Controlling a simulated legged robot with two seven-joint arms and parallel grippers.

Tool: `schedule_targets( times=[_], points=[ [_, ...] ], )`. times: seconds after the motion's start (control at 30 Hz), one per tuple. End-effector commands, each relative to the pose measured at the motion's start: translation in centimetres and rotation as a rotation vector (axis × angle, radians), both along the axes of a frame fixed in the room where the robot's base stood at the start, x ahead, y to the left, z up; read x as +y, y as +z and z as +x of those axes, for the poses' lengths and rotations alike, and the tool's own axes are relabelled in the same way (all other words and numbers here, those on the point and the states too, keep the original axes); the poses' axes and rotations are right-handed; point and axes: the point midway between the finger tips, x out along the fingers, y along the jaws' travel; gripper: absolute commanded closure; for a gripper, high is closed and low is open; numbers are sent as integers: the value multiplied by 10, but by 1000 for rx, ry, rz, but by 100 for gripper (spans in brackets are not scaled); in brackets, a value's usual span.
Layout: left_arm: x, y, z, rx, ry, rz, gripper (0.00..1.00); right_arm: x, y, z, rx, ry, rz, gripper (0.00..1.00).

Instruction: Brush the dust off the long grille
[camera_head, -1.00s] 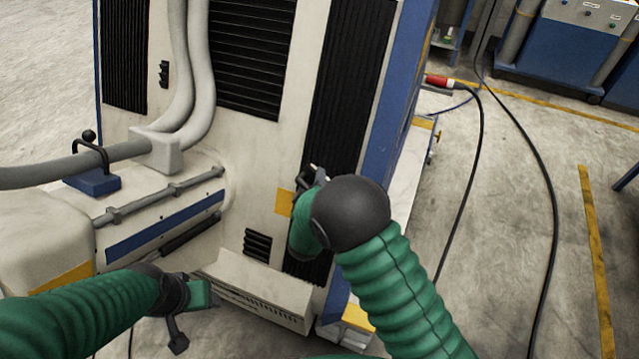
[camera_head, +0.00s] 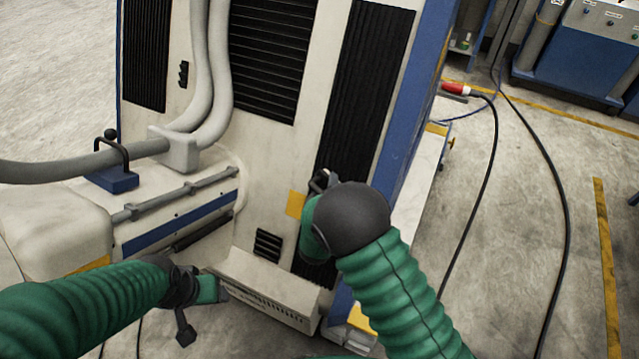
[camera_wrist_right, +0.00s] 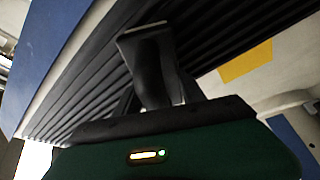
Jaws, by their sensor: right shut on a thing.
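The long grille (camera_head: 368,85) is a tall black ribbed panel near the right edge of the cream machine face. Its ribs also show in the wrist view (camera_wrist_right: 95,75). My right gripper (camera_head: 322,182) is in front of its lower part, partly hidden behind my dark wrist. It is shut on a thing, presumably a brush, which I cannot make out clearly. In the wrist view the dark gripper (camera_wrist_right: 150,62) lies over the ribs; whether anything touches them is unclear. I cannot make out dust. My left gripper (camera_head: 190,312) hangs at lower left, its jaws unclear.
Grey hoses (camera_head: 208,85) run down the machine at left. A black cable with a red plug (camera_head: 454,89) trails over the floor at right. Open floor lies right of the machine.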

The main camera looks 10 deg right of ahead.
Motion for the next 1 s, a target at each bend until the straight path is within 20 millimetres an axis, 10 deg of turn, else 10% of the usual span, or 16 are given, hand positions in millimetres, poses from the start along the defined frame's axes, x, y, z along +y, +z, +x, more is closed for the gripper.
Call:
schedule_targets(
  times=[1.0],
  points=[
    [0,10,0,0,0,0,37,-59,2,-41,-1,-3,0,100]
  ],
)
